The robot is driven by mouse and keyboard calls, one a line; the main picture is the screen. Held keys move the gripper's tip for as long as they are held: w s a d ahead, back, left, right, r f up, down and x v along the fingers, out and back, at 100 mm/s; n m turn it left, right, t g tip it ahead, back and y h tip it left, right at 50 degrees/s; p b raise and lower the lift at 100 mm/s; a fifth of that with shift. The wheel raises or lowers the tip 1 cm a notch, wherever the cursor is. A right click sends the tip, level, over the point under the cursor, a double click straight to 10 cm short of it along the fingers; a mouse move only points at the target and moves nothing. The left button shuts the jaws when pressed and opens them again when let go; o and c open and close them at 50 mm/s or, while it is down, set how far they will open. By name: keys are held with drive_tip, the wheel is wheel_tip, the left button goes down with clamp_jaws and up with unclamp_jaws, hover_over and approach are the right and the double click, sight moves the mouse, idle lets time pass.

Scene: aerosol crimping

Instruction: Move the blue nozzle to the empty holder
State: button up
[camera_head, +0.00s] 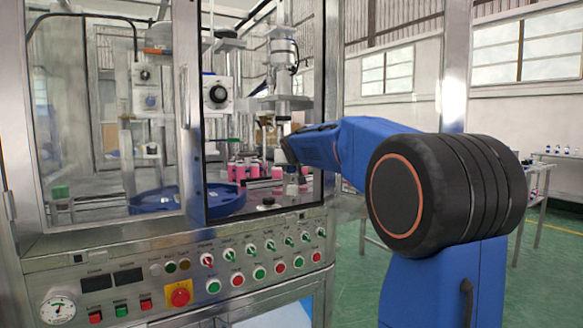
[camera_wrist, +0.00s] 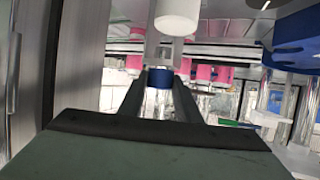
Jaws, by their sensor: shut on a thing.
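The blue nozzle (camera_wrist: 159,80) sits between my gripper's two dark fingers in the wrist view, with a clear or whitish part just below it. My gripper (camera_wrist: 160,92) is shut on it. In the head view my gripper (camera_head: 291,163) is inside the machine's opening, just right of the pink cans; its fingertips are small there and the nozzle cannot be made out. I cannot tell which part is the empty holder in either view.
Several pink cans (camera_head: 240,171) stand beside a blue round tray (camera_head: 222,197). A white cylinder (camera_wrist: 177,16) is close beyond my fingers in the wrist view. The machine's metal frame (camera_head: 331,95) borders the opening, and a control panel (camera_head: 225,265) lies below.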

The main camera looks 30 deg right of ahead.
drive_tip(key=o, duration=1.2)
drive_tip(key=shift+o, duration=0.2)
drive_tip(key=v, duration=1.7)
drive_tip(key=shift+s+r, duration=0.2)
drive_tip(key=shift+r, duration=0.05)
drive_tip(key=s+a+f+n+g+y, duration=0.1)
drive_tip(key=s+a+f, duration=0.4)
drive_tip(key=s+f, duration=0.7)
drive_tip(key=s+a+f+n+g+y, duration=0.2)
drive_tip(key=s+a+f+g, duration=0.2)
drive_tip(key=s+f, duration=0.8)
drive_tip(key=s+a+f+n+g+y, duration=0.1)
drive_tip(key=s+a+f, duration=0.5)
drive_tip(key=s+f, duration=0.7)
drive_tip(key=shift+f+n+g+y, duration=0.3)
drive_tip(key=shift+f+g+y, duration=0.4)
drive_tip(key=shift+f+g, duration=0.2)
